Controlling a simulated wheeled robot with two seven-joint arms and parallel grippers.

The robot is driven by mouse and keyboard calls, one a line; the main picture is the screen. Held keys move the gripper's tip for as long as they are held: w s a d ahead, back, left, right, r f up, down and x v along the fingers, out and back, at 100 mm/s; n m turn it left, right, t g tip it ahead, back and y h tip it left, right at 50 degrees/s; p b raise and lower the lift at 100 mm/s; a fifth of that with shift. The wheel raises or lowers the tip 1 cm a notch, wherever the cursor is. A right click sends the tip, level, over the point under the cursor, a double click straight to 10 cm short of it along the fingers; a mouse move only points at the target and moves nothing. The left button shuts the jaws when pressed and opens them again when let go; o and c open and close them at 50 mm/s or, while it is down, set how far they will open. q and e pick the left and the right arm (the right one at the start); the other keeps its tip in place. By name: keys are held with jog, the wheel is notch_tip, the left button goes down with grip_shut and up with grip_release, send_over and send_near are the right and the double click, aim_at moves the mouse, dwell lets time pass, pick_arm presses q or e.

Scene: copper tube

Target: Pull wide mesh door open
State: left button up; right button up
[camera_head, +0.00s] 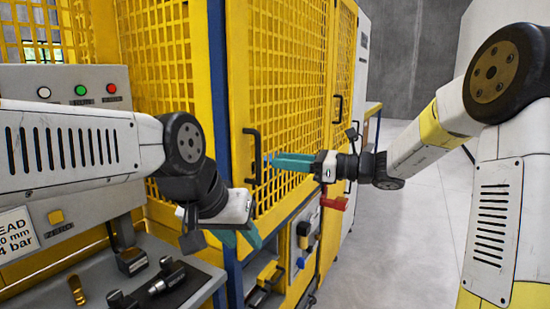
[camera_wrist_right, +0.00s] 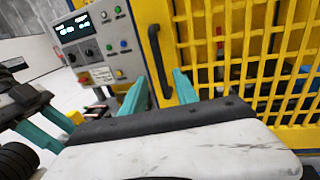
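The wide mesh door (camera_head: 285,95) is a yellow grid panel, and it looks closed in its frame. Its black vertical bar handle (camera_head: 252,157) is at the door's left edge; it also shows in the right wrist view (camera_wrist_right: 159,62). My right gripper (camera_head: 272,160) points left at the handle with its teal fingers. In the right wrist view its fingers (camera_wrist_right: 158,88) are apart, with the handle's lower part between them in the picture; contact is not visible. My left gripper (camera_head: 242,238) is low, left of the door, in front of the blue post; its teal fingers look parted and empty.
A grey control panel (camera_head: 85,90) and a bench (camera_head: 190,290) with black fittings stand at the left. A narrower mesh door with its own handle (camera_head: 338,109) is right of the wide door. A red part (camera_head: 334,203) sits below. Grey floor at the right is clear.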

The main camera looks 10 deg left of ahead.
send_over(259, 181)
jog(key=shift+w+a, duration=0.2)
jog(key=shift+w, duration=0.2)
grip_shut()
dwell(1.4)
